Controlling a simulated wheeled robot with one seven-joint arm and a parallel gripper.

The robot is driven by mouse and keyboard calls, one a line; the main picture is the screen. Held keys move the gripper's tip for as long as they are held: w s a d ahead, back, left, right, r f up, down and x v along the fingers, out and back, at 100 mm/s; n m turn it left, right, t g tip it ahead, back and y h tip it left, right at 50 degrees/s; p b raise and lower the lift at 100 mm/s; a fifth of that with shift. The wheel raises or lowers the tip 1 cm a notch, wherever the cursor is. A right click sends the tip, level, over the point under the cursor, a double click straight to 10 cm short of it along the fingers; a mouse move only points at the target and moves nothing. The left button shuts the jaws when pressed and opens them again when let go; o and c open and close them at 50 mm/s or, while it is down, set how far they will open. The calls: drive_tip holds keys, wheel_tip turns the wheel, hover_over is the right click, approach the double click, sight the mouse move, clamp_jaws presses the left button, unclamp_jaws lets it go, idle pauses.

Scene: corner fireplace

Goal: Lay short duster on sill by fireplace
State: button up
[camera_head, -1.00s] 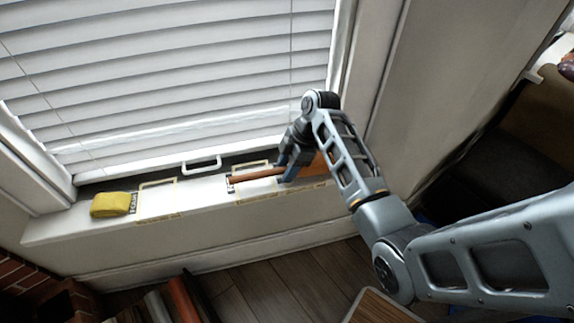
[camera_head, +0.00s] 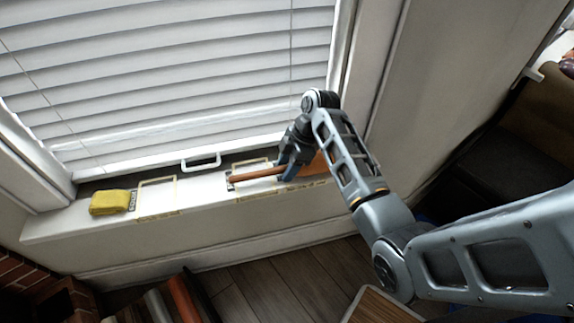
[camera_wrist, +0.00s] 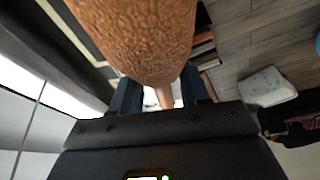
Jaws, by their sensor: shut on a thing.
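The short duster (camera_head: 259,173) has a thin orange-brown handle that points left and a wider orange-brown head, mostly hidden behind my arm in the head view. My gripper (camera_head: 283,172) is shut on its handle, at the right part of the white window sill (camera_head: 205,192). In the wrist view the textured brown duster head (camera_wrist: 140,35) fills the top middle, with the handle (camera_wrist: 164,97) between the dark fingers. The handle lies over or just above a yellow-outlined, labelled area of the sill. I cannot tell whether the duster touches the sill.
A yellow folded cloth (camera_head: 110,202) lies at the sill's left end. Another yellow outline (camera_head: 157,194) beside it is empty. A white handle (camera_head: 202,161) is at the window's base. Brick (camera_head: 40,277) shows at lower left, with long items (camera_head: 183,299) on the floor below.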

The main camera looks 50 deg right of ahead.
drive_tip(key=shift+f, duration=0.1)
drive_tip(key=o, duration=1)
drive_tip(key=v, duration=0.7)
drive_tip(key=shift+s+d+r, duration=0.15)
drive_tip(key=shift+r, duration=0.2)
